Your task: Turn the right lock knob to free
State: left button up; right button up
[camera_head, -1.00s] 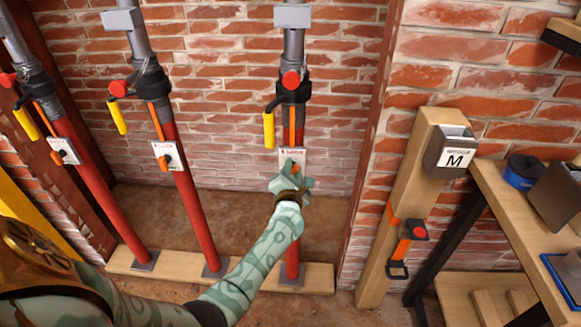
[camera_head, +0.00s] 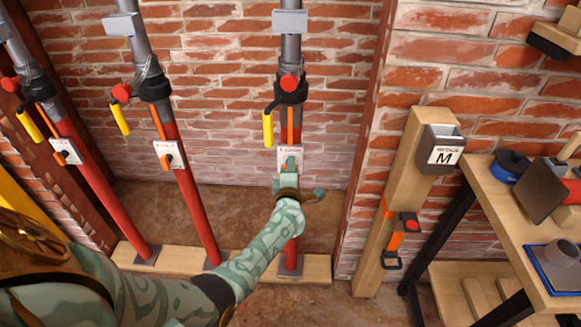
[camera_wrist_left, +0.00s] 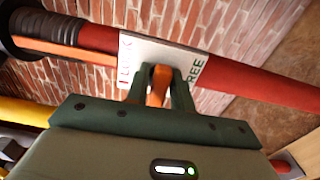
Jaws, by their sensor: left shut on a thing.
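The right lock knob (camera_wrist_left: 157,86) is orange and sits on a white plate (camera_wrist_left: 205,68) marked LOCK and FREE, on the right red prop (camera_head: 290,250). My left gripper (camera_wrist_left: 158,82) is shut on this knob, one dark green finger on each side. In the head view the left gripper (camera_head: 291,162) covers the lower plate, and the knob is hidden there. The knob's exact angle between the two words is hard to tell. My right gripper is in neither view.
A yellow handle (camera_head: 268,129) and a red knob (camera_head: 290,83) are above the plate on the same prop. Two similar props stand to the left.

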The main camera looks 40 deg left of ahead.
pick_arm(q)
jog(key=shift+d+f+m, duration=0.1)
jog(key=shift+m, duration=0.2)
jog(key=o, duration=0.8)
jog(key=p+v, duration=0.7)
jog(key=v, duration=0.9)
jog(key=shift+s, duration=0.25)
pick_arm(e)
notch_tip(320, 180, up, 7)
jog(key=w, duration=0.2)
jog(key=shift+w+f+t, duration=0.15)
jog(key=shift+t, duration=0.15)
